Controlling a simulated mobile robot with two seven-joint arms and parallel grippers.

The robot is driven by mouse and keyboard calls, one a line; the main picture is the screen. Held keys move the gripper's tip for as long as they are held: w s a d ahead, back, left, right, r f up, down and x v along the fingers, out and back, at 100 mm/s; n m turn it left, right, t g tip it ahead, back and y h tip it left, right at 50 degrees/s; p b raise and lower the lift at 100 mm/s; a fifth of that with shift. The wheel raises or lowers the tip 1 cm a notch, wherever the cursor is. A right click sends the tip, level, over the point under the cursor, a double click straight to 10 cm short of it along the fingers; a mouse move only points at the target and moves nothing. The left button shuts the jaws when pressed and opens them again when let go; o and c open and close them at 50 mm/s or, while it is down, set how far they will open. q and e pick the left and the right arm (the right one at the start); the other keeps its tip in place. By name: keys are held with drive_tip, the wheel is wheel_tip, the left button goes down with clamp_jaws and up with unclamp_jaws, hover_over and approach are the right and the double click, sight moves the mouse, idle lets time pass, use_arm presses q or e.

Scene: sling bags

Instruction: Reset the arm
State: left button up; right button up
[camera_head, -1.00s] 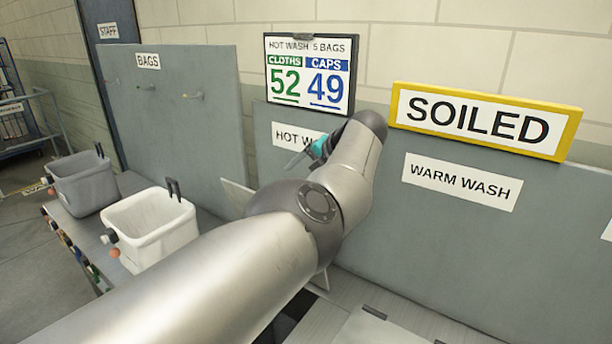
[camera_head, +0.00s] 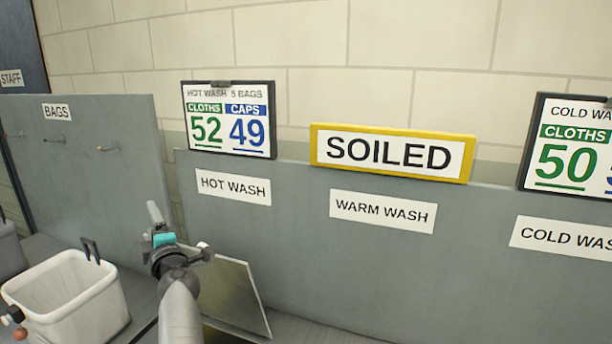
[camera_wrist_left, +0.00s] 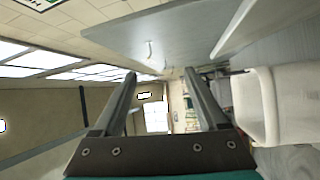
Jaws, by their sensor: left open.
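My left gripper (camera_head: 154,213) stands out over the counter in the lower left part of the head view, pointing up and away, with a teal band behind its fingers. In the left wrist view, the two grey fingers of my left gripper (camera_wrist_left: 159,74) are apart, with nothing between them. It is near the white bin (camera_head: 66,290) and in front of the grey back panel (camera_head: 300,240), apart from both. My right gripper is in neither view.
A tilted pale panel (camera_head: 236,296) stands just right of my left arm. Hooks (camera_head: 108,148) stick out of the panel under the BAGS label (camera_head: 57,111). The SOILED sign (camera_head: 392,153) and the hot wash count board (camera_head: 229,120) sit along the panel top.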

use_arm(q)
drive_tip(key=s+d+f+m+g+h, duration=0.3)
drive_tip(key=s+d+f+m+h, duration=1.2)
drive_tip(key=m, duration=0.6)
drive_tip(key=s+d+f+m+g+y, duration=0.1)
drive_tip(key=s+f+m+g, duration=0.15)
drive_tip(key=s, duration=0.75)
drive_tip(key=s+d+f+m+g+y, duration=0.1)
drive_tip(key=s+f+g, duration=0.25)
drive_tip(key=s, duration=0.65)
drive_tip(key=s+d+f+m+g+y, duration=0.1)
drive_tip(key=s+f+g, duration=0.15)
drive_tip(key=s, duration=0.65)
wheel_tip(320, 180, down, 28)
drive_tip(key=s+g+b, duration=0.1)
drive_tip(key=g+b, duration=0.1)
drive_tip(key=b, duration=0.6)
drive_tip(key=s+a+f+b, duration=0.1)
drive_tip(key=s+f+b, duration=0.2)
drive_tip(key=s+f, duration=0.5)
drive_tip(key=s+a+f+g+b, duration=0.1)
drive_tip(key=s+f+b, duration=0.3)
drive_tip(key=s+f, duration=0.4)
wheel_tip(320, 180, down, 7)
drive_tip(key=shift+a+r, duration=0.15)
drive_tip(key=shift+a, duration=0.15)
